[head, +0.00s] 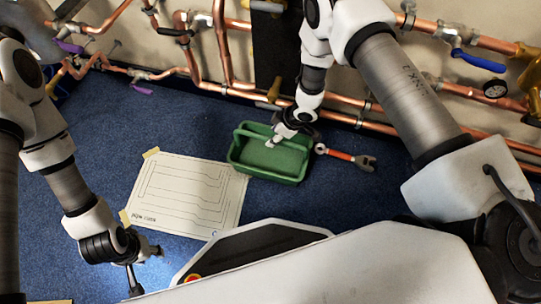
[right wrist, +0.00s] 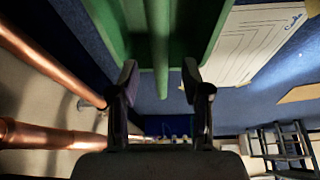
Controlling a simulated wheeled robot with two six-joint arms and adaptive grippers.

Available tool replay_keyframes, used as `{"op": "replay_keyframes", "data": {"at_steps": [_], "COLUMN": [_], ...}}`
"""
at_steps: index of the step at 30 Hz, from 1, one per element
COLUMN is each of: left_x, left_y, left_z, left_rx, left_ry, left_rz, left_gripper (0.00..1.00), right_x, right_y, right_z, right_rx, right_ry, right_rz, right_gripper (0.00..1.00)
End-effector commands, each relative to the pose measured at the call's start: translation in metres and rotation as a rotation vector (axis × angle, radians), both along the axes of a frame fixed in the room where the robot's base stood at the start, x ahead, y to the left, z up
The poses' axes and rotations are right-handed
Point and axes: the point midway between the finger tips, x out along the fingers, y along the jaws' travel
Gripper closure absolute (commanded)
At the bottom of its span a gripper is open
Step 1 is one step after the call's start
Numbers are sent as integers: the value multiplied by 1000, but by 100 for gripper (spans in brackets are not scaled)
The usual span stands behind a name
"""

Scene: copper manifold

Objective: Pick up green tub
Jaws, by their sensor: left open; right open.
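The green tub (head: 262,171) stands on the blue floor in the middle of the head view, with a raised carrying bar along it. My right gripper (head: 273,141) reaches down over the tub at its bar and partly hides it. In the right wrist view the two fingers of my right gripper (right wrist: 162,88) are apart. The tub's green bar (right wrist: 160,40) shows between them, and the tub (right wrist: 208,25) fills the top. I cannot tell whether a finger touches it. My left gripper (head: 146,265) is open and empty at the lower left, far from the tub.
A paper sheet with a pipe drawing (head: 190,192) lies left of the tub, taped to the floor. A wrench with a red handle (head: 345,157) lies right of it. Copper pipes (head: 350,103) run along the wall close behind. Blue floor (head: 100,130) is clear at left.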

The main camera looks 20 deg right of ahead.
Motion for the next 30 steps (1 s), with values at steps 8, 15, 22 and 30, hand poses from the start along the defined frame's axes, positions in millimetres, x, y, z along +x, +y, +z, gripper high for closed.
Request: {"op": "replay_keyframes", "data": {"at_steps": [8, 15, 22, 30], "left_x": [0, 0, 0, 0], "left_y": [0, 0, 0, 0], "left_z": [-20, -19, -19, -17], "left_rx": [0, 0, 0, 0], "left_ry": [1, 0, 0, 0], "left_rz": [0, 0, 0, 0], "left_gripper": [56, 56, 56, 56], "right_x": [8, 7, 8, 7], "right_y": [12, 11, 11, 12], "right_z": [-33, -32, -32, -30], "right_rx": [0, 1, 1, 0], "right_ry": [0, 1, -1, 0], "right_rz": [0, 0, 0, 0], "right_gripper": [52, 95, 100, 100]}}
